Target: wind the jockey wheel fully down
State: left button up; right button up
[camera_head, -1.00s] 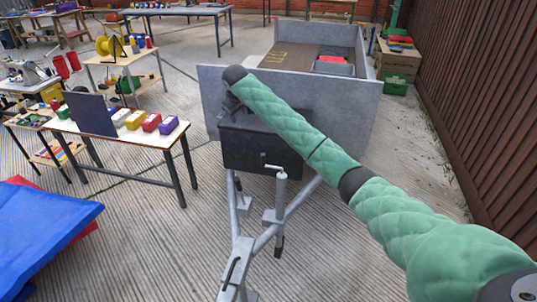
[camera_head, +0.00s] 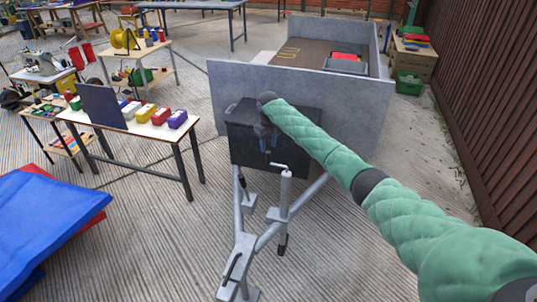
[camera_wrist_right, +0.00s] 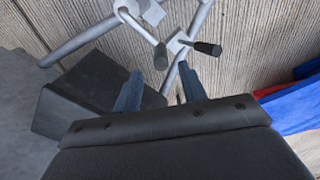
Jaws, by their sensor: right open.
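The jockey wheel (camera_head: 285,205) stands upright on the trailer's grey drawbar frame in the head view, with a cranked handle (camera_head: 279,166) on top, its end pointing left. Its dark lower end (camera_head: 282,243) shows below the frame. My right gripper (camera_head: 267,150) is pointing down in front of the trailer's dark box, close above the handle's end in the picture. The right wrist view shows its two fingers (camera_wrist_right: 160,90) apart with nothing between them. A black grip (camera_wrist_right: 160,56) lies just beyond the fingers there; contact is not visible. My left gripper is out of view.
The dark box (camera_head: 250,110) and trailer front panel (camera_head: 365,105) stand behind my right gripper. A table (camera_head: 150,165) with coloured blocks is at the left, a blue sheet (camera_head: 45,225) at lower left. The fence (camera_head: 490,110) bounds the right. Ground around the drawbar is clear.

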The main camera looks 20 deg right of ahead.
aim_at(268, 154)
notch_tip(268, 154, down, 4)
jog(key=shift+a+f+p, duration=0.15)
jog(key=shift+f+p, duration=0.05)
jog(key=shift+p, duration=0.55)
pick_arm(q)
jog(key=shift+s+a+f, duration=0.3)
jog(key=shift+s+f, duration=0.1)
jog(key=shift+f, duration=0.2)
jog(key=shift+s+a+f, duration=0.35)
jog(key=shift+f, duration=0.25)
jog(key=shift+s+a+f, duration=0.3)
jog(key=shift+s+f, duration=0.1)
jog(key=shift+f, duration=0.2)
pick_arm(e)
jog(key=shift+f, duration=0.75)
jog(key=shift+c, duration=0.3)
grip_shut()
